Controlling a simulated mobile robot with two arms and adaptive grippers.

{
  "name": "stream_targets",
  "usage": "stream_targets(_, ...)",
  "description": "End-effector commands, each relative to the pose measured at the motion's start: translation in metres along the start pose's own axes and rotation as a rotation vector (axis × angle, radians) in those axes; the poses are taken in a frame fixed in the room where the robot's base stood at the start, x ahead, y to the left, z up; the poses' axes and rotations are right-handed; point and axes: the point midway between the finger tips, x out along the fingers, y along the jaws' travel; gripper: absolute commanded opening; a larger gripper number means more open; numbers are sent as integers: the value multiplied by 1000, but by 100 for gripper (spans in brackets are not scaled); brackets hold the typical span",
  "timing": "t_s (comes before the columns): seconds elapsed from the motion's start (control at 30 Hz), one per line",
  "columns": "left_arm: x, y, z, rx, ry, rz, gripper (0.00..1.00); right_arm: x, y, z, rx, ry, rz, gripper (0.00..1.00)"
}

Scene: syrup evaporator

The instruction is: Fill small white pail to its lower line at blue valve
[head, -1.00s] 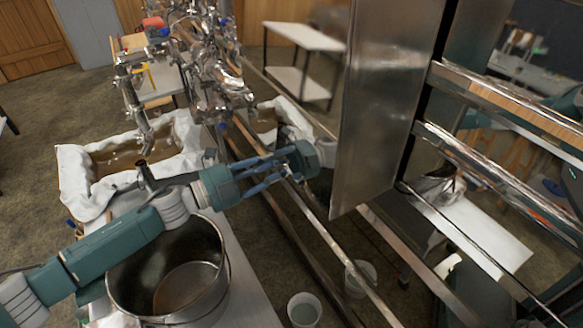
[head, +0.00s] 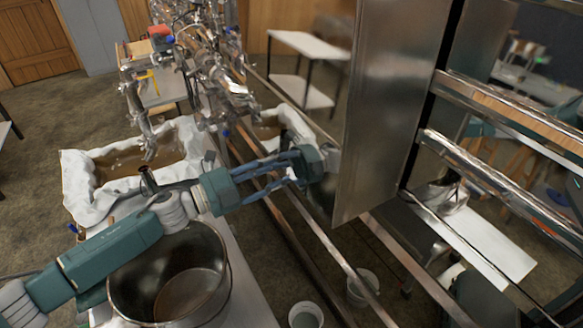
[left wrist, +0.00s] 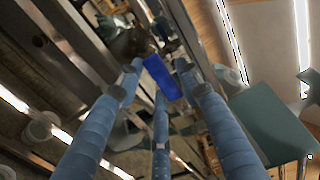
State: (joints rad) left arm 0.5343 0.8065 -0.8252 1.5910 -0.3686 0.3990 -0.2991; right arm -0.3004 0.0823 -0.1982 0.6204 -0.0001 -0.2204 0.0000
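A small white pail (head: 305,312) stands low at the bottom of the head view, partly cut off by the frame edge; its lines cannot be made out. My left gripper (head: 268,172) reaches right, past the steel pot, toward the shiny steel side of the evaporator. In the left wrist view its three blue fingers (left wrist: 160,100) are spread open. A blue valve handle (left wrist: 163,77) shows beyond and between the fingertips; contact cannot be judged. A matching gripper shape facing mine looks like a reflection. My right gripper is not in view.
A large steel pot (head: 160,322) stands below my left arm. A white-lined tub (head: 78,190) of brown liquid lies behind it. Shiny pipework (head: 195,60) stands at the back. A tall steel sheet (head: 390,100) and rails bound the right.

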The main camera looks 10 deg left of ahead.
Motion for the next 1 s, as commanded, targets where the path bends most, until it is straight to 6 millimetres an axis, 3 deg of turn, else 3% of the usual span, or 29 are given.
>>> stream_targets(0.27,-4,-4,0,2,0,-6,35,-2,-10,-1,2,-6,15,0)
stream_targets(0.37,-18,-3,0,1,-1,-4,35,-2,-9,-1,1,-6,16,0)
stream_targets(0.7,-89,-1,-1,0,-4,2,35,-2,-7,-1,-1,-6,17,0)
stream_targets(1.0,-118,-2,-1,1,-4,2,35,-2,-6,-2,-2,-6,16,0)
